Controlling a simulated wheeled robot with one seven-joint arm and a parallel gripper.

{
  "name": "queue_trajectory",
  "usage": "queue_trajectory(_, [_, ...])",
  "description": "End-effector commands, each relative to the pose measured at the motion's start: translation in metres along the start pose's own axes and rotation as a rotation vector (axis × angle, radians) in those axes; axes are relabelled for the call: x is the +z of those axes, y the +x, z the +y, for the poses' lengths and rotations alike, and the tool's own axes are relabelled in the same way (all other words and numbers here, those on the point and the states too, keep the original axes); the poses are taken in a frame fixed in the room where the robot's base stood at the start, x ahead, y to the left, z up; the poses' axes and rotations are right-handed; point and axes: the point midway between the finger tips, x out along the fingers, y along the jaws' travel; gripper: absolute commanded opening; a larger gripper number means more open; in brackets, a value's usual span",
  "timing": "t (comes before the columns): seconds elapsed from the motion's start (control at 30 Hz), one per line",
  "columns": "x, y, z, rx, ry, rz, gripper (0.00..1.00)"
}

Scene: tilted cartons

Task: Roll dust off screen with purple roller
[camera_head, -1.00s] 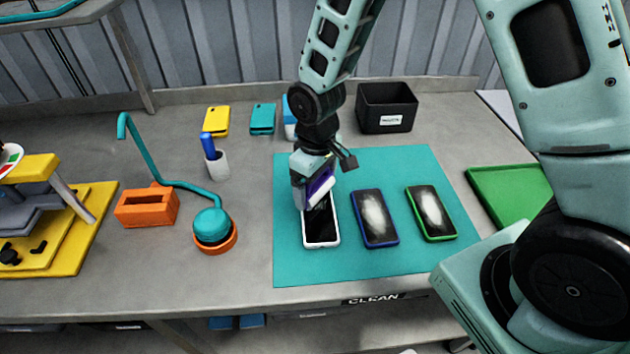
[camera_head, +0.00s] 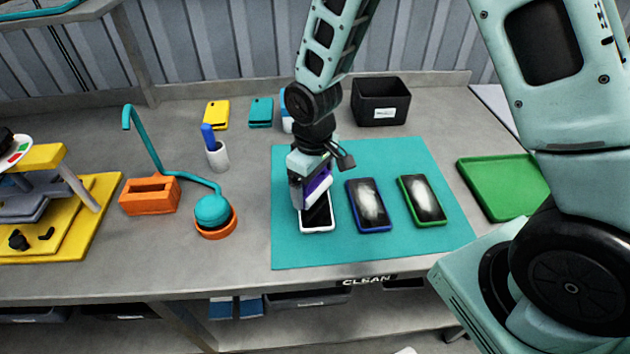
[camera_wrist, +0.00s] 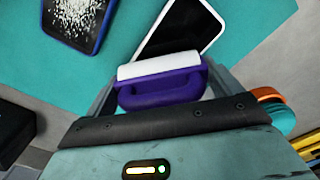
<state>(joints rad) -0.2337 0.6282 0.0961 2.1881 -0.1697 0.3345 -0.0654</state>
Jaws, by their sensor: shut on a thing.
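My gripper (camera_head: 312,190) is shut on the purple roller (camera_head: 319,182), which has a white cylinder. In the wrist view the roller's purple handle (camera_wrist: 160,97) sits between my fingers, its white cylinder (camera_wrist: 159,65) at the near end of the white-framed phone (camera_wrist: 184,27). In the head view the roller is over the upper part of this phone (camera_head: 317,215), whose visible screen looks dark; I cannot tell if they touch. A blue-framed phone (camera_head: 369,206) and a green-framed phone (camera_head: 422,200) lie to its right, both with pale dust on their screens.
The phones lie on a teal mat (camera_head: 290,250). A black bin (camera_head: 379,102) stands behind it and a green tray (camera_head: 497,186) to its right. A teal hooked object (camera_head: 212,208), an orange block (camera_head: 149,196) and a pen cup (camera_head: 217,156) stand to the left.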

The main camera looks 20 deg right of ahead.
Motion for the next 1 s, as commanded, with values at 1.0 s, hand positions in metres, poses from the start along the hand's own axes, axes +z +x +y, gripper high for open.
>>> queue_trajectory(1.0, [-0.014, -0.082, 0.004, 0.001, 0.003, 0.002, 0.62])
